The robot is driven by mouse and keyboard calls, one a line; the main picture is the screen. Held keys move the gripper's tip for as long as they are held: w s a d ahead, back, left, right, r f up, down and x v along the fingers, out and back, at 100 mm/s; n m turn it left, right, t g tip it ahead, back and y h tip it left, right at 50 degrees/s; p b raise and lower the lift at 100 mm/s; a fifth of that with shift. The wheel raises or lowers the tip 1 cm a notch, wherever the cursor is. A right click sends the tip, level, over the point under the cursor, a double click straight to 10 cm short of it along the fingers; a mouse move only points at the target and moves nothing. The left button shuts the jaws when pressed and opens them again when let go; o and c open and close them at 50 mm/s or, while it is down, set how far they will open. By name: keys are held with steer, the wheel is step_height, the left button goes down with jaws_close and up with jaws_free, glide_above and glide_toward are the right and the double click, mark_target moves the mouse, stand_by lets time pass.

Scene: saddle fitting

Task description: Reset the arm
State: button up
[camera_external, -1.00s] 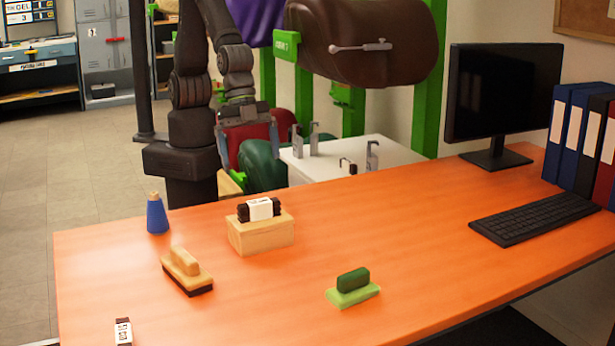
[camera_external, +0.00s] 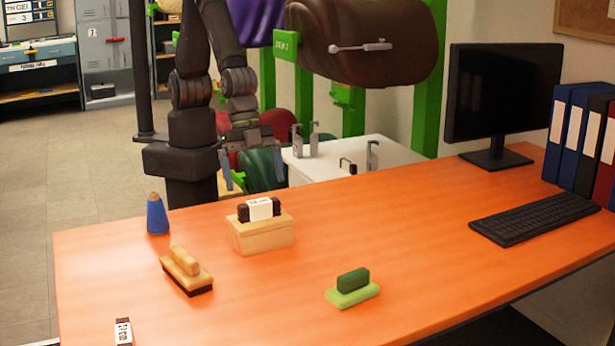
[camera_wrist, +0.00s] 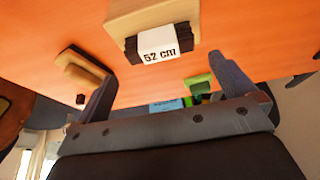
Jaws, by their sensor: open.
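My gripper (camera_external: 256,168) is open and empty, above and behind the back edge of the orange table (camera_external: 420,250). Its two fingers also show in the wrist view (camera_wrist: 166,82), spread apart with nothing between them. In front of it on the table stands a wooden block (camera_external: 262,236) with a dark piece bearing a white label (camera_external: 260,209) on top. In the wrist view the label (camera_wrist: 160,43) reads "52 cm". My gripper touches none of these.
A wooden brush (camera_external: 186,268), a green brush (camera_external: 353,287), a blue bottle-like object (camera_external: 157,215) and a small labelled piece (camera_external: 123,332) are on the table. A monitor (camera_external: 502,100), keyboard (camera_external: 535,217) and binders (camera_external: 580,135) occupy its right. A brown saddle form (camera_external: 370,50) hangs behind.

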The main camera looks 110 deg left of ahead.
mark_target(259, 201)
steer(key=x, duration=0.6)
steer(key=shift+f, duration=0.3)
steer(key=shift+r, duration=0.2)
steer(key=shift+r, duration=0.1)
